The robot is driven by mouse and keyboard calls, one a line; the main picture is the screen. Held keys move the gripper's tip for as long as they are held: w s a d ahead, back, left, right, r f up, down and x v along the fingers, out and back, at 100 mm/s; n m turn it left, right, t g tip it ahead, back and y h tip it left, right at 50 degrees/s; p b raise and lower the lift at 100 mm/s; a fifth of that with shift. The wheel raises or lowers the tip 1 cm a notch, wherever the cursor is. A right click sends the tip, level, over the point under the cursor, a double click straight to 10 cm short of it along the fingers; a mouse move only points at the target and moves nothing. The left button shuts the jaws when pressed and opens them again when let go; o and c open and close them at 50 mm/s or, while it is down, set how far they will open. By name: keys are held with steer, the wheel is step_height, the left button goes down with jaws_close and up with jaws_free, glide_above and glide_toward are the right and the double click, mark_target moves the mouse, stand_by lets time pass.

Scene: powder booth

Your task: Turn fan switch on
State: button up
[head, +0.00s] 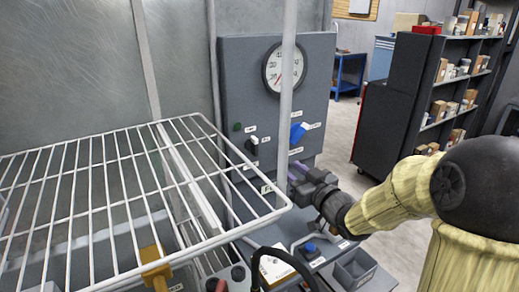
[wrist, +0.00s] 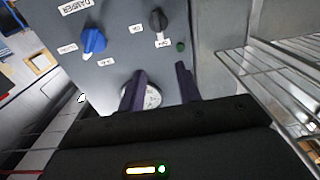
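A grey control panel (head: 232,85) stands at the back of the booth. It carries a black knob (head: 252,143) with small white labels, likely the fan switch, though I cannot read its label. The knob also shows in the wrist view (wrist: 158,21), close to a small green lamp (wrist: 181,46). A blue knob (head: 298,132) sits to its right in the head view, and at left in the wrist view (wrist: 94,41). My gripper (head: 297,173) is in front of the panel's lower part, below the knobs. In the wrist view its purple fingers (wrist: 161,72) are apart and empty.
A white wire rack (head: 110,190) fills the left, its edge near the panel. A white upright post (head: 287,90) crosses in front of the panel. A round gauge (head: 285,67) is above the knobs.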

steer(key=p, duration=0.4)
glide_toward(257, 142)
steer(key=x, duration=0.8)
steer(key=shift+w+a, duration=0.25)
steer(key=shift+w, duration=0.1)
jaws_close()
